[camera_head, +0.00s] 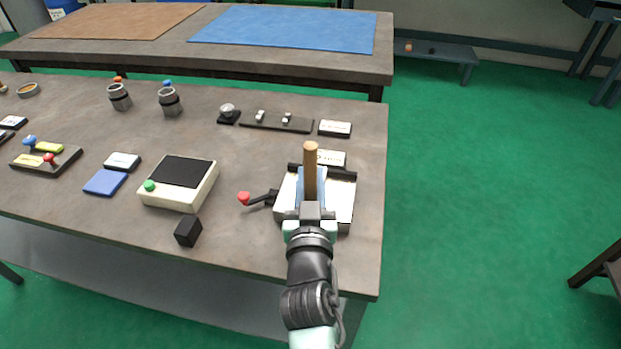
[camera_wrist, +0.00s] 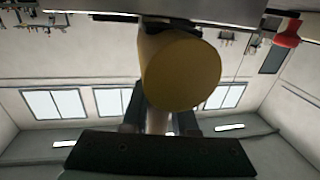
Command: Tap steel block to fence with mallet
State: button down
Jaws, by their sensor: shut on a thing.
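My gripper (camera_head: 310,214) is shut on the mallet (camera_head: 310,165), whose tan wooden cylinder points up over the fixture (camera_head: 345,205) in the head view. In the wrist view the mallet's round tan end (camera_wrist: 181,72) faces the camera and fills the middle. The fixture is a pale plate with a dark bar along its far side, which may be the fence (camera_head: 345,175). A bluish piece beside the mallet may be the steel block, but I cannot tell. The gripper and mallet cover the fixture's middle, and I cannot tell whether the mallet touches anything.
A lever with a red knob (camera_head: 243,198) sticks out left of the fixture. A black block (camera_head: 187,231) and a cream box with a green button (camera_head: 180,183) stand further left. A dark rail with small parts (camera_head: 277,122) lies behind. The bench's right edge is close.

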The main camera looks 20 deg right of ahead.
jog(key=shift+w+r, duration=0.1)
jog(key=shift+r, duration=0.05)
jog(key=shift+w+d, duration=0.55)
jog(key=shift+w, duration=0.15)
jog(key=shift+s+a, duration=0.35)
jog(key=shift+s, duration=0.15)
jog(key=shift+w, duration=0.1)
jog(key=shift+w+d, duration=0.45)
jog(key=shift+w, duration=0.1)
jog(key=shift+s+a+b, duration=0.3)
jog(key=shift+s+b, duration=0.05)
jog(key=shift+s, duration=0.1)
jog(key=shift+w+d, duration=0.1)
jog(key=shift+w, duration=0.05)
